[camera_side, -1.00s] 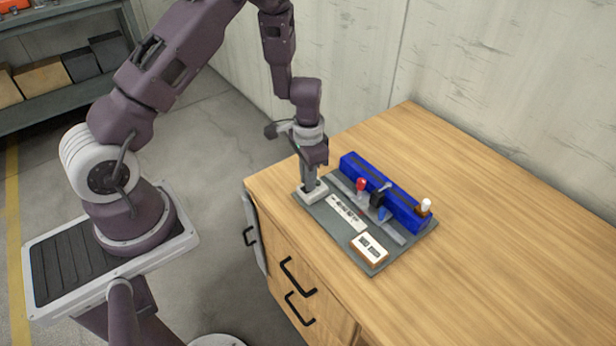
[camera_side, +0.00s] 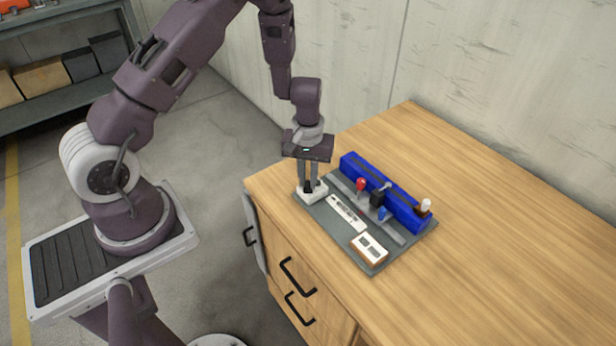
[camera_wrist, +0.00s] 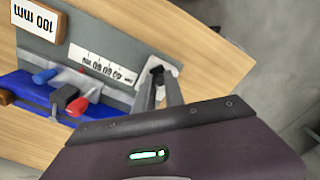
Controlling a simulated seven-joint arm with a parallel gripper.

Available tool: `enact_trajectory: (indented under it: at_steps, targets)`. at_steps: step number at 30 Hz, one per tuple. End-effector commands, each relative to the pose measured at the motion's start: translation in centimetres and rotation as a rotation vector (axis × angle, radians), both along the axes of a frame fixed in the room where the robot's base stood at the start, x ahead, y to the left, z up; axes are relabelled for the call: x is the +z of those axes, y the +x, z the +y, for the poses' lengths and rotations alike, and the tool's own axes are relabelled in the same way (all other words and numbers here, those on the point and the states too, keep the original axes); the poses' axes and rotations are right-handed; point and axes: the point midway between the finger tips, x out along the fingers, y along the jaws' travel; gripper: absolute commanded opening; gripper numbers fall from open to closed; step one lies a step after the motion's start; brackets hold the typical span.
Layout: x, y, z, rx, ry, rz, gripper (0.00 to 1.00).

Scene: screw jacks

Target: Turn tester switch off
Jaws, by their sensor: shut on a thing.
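The tester switch is a small white box (camera_side: 317,196) with a black knob (camera_side: 308,186), at the left corner of the grey base plate (camera_side: 314,212). My gripper (camera_side: 308,187) points down over it and is shut on the black knob. In the wrist view the fingers (camera_wrist: 161,88) reach to the black knob (camera_wrist: 156,71) on the white box (camera_wrist: 171,78). The fingers hide part of the knob, and I cannot read any on or off marking on the switch.
Beside the switch lies a white scale strip (camera_side: 346,213). A white-topped block (camera_side: 369,248) marked 100 mm in the wrist view sits at the near corner. A blue bar (camera_side: 388,190) with red and blue knobs stands behind. The wooden top (camera_side: 500,240) is clear to the right.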

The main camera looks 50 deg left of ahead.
Motion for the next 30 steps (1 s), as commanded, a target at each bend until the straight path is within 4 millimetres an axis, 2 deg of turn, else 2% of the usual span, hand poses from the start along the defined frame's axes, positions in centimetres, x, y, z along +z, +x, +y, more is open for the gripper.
enact_trajectory:
  at_steps: [15,30]
  targets:
    - [0.11,0.11,-0.02,0.427,-0.001,-0.003,0.0]
    - [0.12,0.11,0.02,0.6,0.0,-0.004,0.0]
